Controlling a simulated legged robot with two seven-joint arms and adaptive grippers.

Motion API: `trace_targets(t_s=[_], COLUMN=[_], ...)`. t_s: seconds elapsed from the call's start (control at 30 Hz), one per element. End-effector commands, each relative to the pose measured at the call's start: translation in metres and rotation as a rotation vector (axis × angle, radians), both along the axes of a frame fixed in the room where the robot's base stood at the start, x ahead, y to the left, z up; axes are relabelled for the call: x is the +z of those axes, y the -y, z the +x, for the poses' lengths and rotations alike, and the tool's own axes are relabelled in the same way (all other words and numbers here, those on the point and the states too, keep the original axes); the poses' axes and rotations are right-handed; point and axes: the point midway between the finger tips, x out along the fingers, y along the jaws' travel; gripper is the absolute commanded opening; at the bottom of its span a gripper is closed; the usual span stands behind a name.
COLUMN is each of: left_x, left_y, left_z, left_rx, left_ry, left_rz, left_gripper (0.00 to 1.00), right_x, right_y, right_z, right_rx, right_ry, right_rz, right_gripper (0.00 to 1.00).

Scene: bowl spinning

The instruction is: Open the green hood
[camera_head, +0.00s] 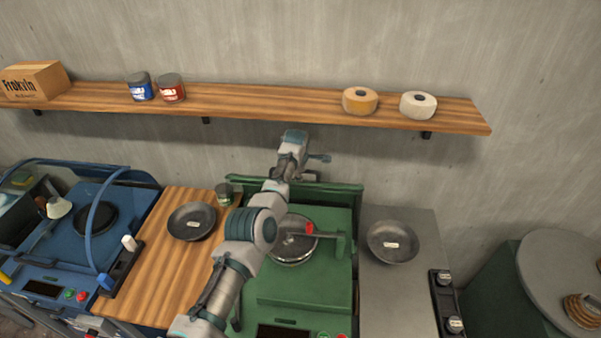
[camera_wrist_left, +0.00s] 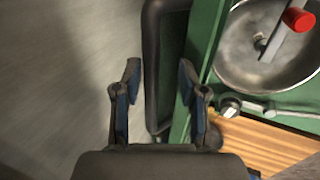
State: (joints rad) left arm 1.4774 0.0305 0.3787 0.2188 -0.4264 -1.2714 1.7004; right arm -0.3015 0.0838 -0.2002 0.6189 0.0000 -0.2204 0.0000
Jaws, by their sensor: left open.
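The green machine (camera_head: 305,285) stands at the centre, with a metal bowl (camera_head: 293,242) and a red-tipped arm (camera_head: 310,229) over it. Its green hood (camera_head: 335,190) appears raised at the back edge, seen nearly edge-on, with the bowl uncovered. My left gripper (camera_head: 320,158) is above that back edge, below the shelf. In the left wrist view, the left gripper (camera_wrist_left: 159,75) is open and a dark bar (camera_wrist_left: 152,45) along the green side shows between its fingers; contact cannot be told. The bowl (camera_wrist_left: 268,45) is at upper right. My right gripper is not in view.
A wooden shelf (camera_head: 240,102) with a box, tins and tape rolls runs along the wall above. A small jar (camera_head: 224,193) and a pan (camera_head: 192,221) sit on the wooden counter (camera_head: 175,270). Another pan (camera_head: 392,242) is at right. A blue machine (camera_head: 80,235) stands left.

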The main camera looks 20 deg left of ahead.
Motion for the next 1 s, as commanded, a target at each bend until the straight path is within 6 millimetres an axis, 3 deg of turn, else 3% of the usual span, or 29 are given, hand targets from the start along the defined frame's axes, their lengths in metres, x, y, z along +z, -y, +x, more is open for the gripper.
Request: trace_targets(t_s=[0.33,0.63,0.8,1.0], left_x=[0.003,0.027,0.066,0.098], left_y=[0.000,0.003,0.008,0.012], left_z=[0.000,-0.012,-0.027,-0.040], left_rx=[0.001,0.001,0.000,0.000], left_ry=[0.000,0.004,0.005,0.003], left_rz=[0.003,0.001,0.002,0.002], left_gripper=[0.41,0.41,0.41,0.41], right_x=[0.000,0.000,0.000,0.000], right_y=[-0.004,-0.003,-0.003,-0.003], right_z=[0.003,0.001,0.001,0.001], right_rx=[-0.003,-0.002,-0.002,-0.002], right_ry=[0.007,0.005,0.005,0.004], right_rz=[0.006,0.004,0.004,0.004], right_gripper=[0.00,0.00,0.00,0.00])
